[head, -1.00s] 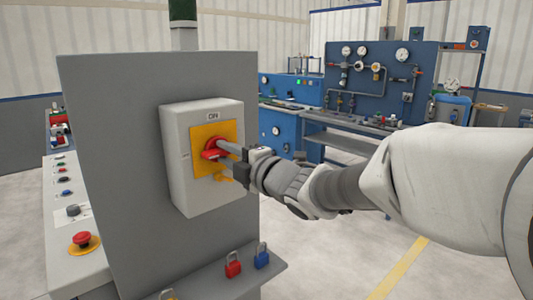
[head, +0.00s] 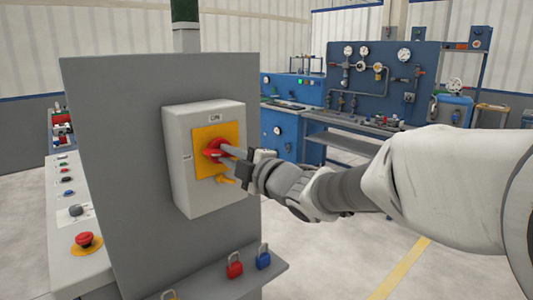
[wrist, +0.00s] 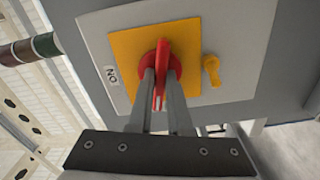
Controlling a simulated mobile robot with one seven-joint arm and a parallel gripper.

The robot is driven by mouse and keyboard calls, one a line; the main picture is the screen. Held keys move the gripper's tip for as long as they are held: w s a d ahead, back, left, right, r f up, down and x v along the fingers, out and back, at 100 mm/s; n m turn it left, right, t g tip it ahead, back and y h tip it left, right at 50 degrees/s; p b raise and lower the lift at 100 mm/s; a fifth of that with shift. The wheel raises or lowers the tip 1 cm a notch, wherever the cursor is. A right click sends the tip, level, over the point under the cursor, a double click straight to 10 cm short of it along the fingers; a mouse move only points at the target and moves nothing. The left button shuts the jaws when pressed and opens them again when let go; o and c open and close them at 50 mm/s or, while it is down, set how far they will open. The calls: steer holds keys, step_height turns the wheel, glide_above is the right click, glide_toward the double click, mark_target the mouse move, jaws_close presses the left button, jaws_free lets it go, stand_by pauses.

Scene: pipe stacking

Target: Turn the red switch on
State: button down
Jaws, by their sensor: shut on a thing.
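The red switch (head: 211,151) is a rotary handle on a yellow plate (head: 203,172), on the front of a light grey box (head: 190,203). The word ON is printed above the plate in the head view. In the wrist view the red handle (wrist: 163,55) lies between the two fingers of my gripper (wrist: 161,78), at right angles to the direction of the ON label (wrist: 111,74). My gripper (head: 228,155) is shut on the handle. The fingers hide part of it.
The box is fixed to a grey panel (head: 115,150). A yellow tab (head: 227,181) sits just below the handle. Red (head: 235,269) and blue (head: 263,260) padlocks stand on the ledge below. A console with an emergency button (head: 84,240) is at left.

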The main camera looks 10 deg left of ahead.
steer(key=m+p, duration=0.1)
steer(key=m, duration=0.2)
steer(key=shift+m, duration=0.4)
steer(key=m+p, duration=0.1)
steer(key=m, duration=0.2)
steer(key=shift+r+m+p, duration=0.1)
steer(key=shift+m+p, duration=0.2)
steer(key=m+p, duration=0.2)
steer(key=m, duration=0.2)
steer(key=shift+m+p, duration=0.85)
steer(key=shift+m, duration=0.95)
steer(key=c, duration=0.8)
jaws_free()
steer(key=shift+c, duration=0.2)
